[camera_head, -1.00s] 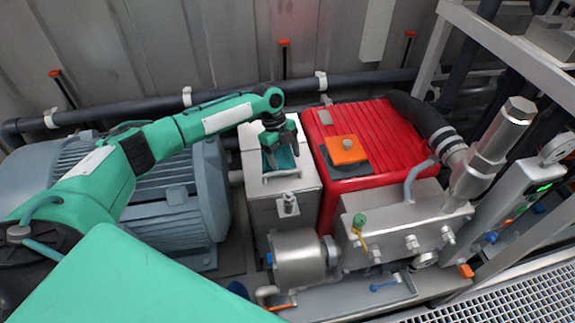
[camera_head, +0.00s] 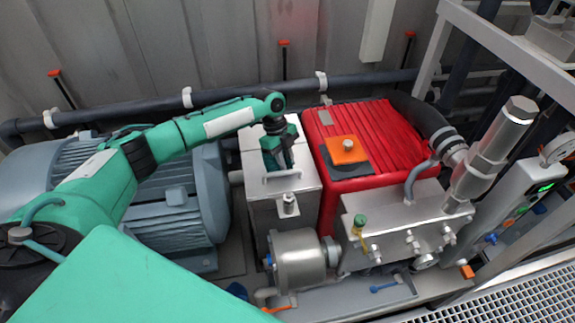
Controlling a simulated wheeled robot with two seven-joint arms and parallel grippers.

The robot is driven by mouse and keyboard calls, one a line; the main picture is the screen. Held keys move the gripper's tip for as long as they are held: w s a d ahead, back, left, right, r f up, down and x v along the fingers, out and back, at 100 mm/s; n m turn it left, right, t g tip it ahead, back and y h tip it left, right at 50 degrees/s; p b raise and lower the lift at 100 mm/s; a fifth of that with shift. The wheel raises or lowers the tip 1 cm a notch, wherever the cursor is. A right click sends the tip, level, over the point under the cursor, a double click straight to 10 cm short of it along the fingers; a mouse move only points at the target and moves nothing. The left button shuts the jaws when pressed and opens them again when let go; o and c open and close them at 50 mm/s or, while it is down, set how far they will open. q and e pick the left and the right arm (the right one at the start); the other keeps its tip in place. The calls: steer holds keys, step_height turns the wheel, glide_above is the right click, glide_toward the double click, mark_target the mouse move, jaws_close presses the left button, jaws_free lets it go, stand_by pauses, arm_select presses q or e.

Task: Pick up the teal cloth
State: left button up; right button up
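My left gripper (camera_head: 278,158) points down over the top of the grey metal box (camera_head: 254,160), just behind its pale handle. Its fingers are dark and small here, and I cannot tell whether they are open or shut. The teal cloth is hard to make out now: a little dark teal shows around the fingers, but I cannot separate it from the green gripper. Whether the cloth is held or lies on the box top is not clear. My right gripper is not in view.
A red ribbed housing (camera_head: 385,135) with an orange block (camera_head: 345,155) on a dark pad stands right of the box. A large grey motor (camera_head: 175,210) is on the left. A dark pipe (camera_head: 130,107) runs along the back wall. A metal manifold (camera_head: 400,222) stands at front right.

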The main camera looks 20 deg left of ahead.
arm_select(q)
jaws_close()
step_height(320, 180, up, 12)
steer(key=p, duration=0.9)
